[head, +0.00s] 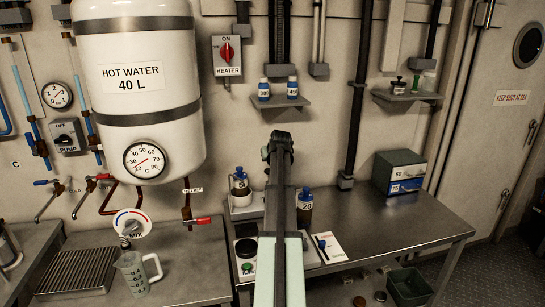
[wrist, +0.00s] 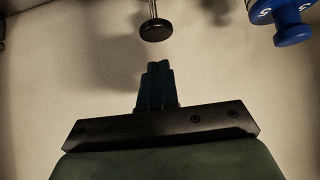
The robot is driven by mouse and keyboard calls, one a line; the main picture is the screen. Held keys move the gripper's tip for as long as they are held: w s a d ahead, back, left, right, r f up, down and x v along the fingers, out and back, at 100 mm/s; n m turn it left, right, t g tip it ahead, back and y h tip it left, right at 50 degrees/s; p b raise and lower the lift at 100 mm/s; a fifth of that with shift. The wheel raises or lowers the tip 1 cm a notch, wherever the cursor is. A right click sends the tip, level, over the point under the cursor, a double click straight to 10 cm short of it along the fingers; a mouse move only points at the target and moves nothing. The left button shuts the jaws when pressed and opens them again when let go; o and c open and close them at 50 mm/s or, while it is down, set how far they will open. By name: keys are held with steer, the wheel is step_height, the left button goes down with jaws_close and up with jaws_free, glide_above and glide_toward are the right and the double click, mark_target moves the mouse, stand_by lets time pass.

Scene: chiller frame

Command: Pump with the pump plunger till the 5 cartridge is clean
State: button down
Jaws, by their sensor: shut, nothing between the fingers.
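In the wrist view, my gripper (wrist: 157,85) is shut and empty, its dark fingertips together. Just beyond the fingertips is a round black knob on a thin metal rod (wrist: 156,28), which looks like the pump plunger; a gap shows between it and the fingers. At the upper right corner is a blue flanged part marked 5 (wrist: 290,28), apparently the 5 cartridge, partly cut off by the frame. I cannot tell whether it is clean.
A steel bench (head: 385,225) carries a blue-capped bottle marked 20 (head: 305,207), another bottle (head: 240,190) and a grey drawer box (head: 400,172). A hot water tank (head: 140,40) hangs at left above a measuring jug (head: 136,272). The bench's front middle right is clear.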

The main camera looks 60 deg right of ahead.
steer(key=shift+a+f, duration=0.1)
steer(key=shift+f, duration=1.7)
steer(key=shift+s+f, duration=0.1)
steer(key=shift+f, duration=1.75)
steer(key=s+a+r, duration=0.2)
steer(key=r, duration=0.3)
steer(key=s+a+r, duration=0.3)
steer(key=r, duration=0.3)
steer(key=shift+r, duration=0.15)
